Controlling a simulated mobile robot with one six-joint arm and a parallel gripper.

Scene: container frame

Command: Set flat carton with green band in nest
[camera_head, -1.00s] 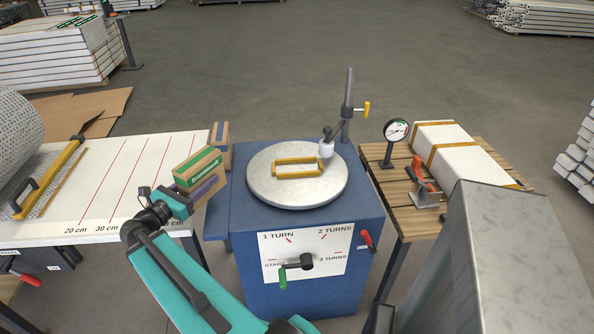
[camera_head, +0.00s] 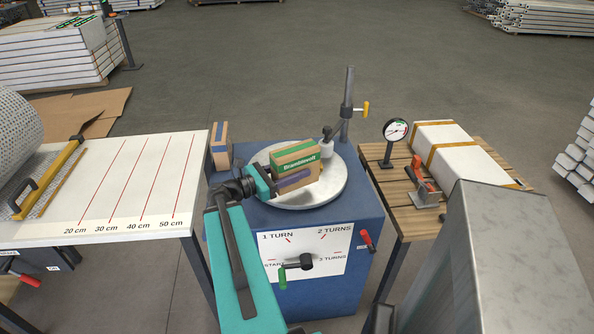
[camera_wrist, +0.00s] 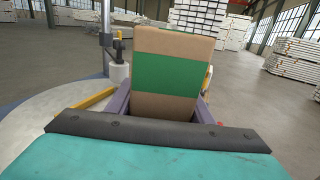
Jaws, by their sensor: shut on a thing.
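The flat carton with the green band (camera_head: 297,160) is brown cardboard with a green stripe and lettering. My gripper (camera_head: 286,184) is shut on it and holds it in front of and over the round turntable (camera_head: 328,190). In the wrist view the carton (camera_wrist: 176,71) stands between the two purple fingers (camera_wrist: 160,105). The nest is a yellow frame on the turntable; the carton hides it in the head view. Part of its yellow edge (camera_wrist: 96,98) shows left of the carton in the wrist view. I cannot tell whether the carton touches it.
A post with a clamp arm (camera_head: 348,105) rises behind the turntable, its white foot (camera_head: 327,147) close to the carton's right. Another carton (camera_head: 220,145) stands at the back left. A dial gauge (camera_head: 396,132) is on the right table. The left white table (camera_head: 130,175) is largely clear.

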